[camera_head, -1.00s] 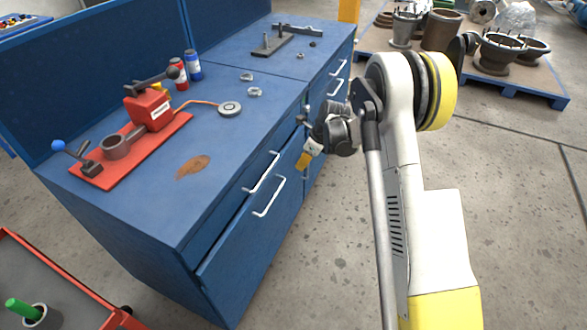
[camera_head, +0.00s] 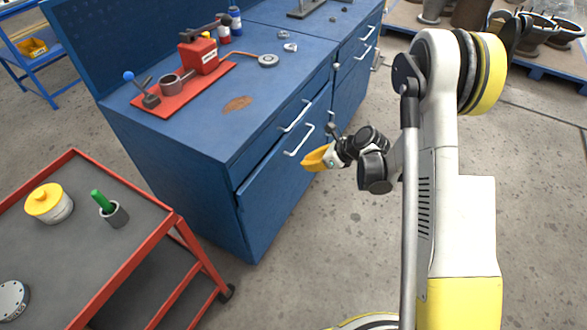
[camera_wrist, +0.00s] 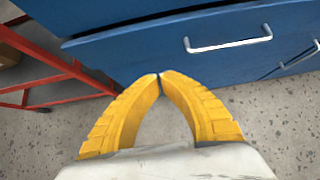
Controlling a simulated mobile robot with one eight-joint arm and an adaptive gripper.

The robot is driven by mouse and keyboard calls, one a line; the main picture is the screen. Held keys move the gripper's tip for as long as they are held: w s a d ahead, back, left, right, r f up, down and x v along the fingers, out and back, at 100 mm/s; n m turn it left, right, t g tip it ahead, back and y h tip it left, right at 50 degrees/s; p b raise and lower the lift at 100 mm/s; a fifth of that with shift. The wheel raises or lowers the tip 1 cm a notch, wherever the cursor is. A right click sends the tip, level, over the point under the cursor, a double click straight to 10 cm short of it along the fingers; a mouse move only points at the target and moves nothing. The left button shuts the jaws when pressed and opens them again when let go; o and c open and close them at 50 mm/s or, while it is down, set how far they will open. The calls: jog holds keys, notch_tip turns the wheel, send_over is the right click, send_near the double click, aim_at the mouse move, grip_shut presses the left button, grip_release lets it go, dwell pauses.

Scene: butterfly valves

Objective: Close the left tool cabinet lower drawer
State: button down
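The left tool cabinet (camera_head: 180,160) is blue, with two white-handled drawers on its front. The lower drawer (camera_head: 262,193) stands a little proud of the cabinet front in the head view. Its handle (camera_head: 299,140) is a white bar; a white handle (camera_wrist: 228,44) on a blue front also shows in the wrist view.
Red tooling (camera_head: 190,82) sits on the cabinet top. Grey floor (camera_head: 300,240) lies open before the cabinet.

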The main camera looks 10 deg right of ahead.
aim_at(275, 159)
jog(key=b+x, duration=0.1)
jog(key=x, duration=0.2)
jog(key=b+x, duration=0.2)
jog(key=x, duration=0.2)
jog(key=w+r+b+x, duration=0.1)
jog(key=x, duration=0.3)
jog(key=shift+a+r, duration=0.1)
jog(key=shift+a, duration=0.3)
jog(key=shift+w+a+r+b, duration=0.15)
jog(key=shift+w+a+b, duration=0.35)
jog(key=shift+a, duration=0.15)
jog(key=shift+w+a, duration=0.85)
jog(key=shift+a, duration=0.3)
jog(key=shift+d, duration=0.1)
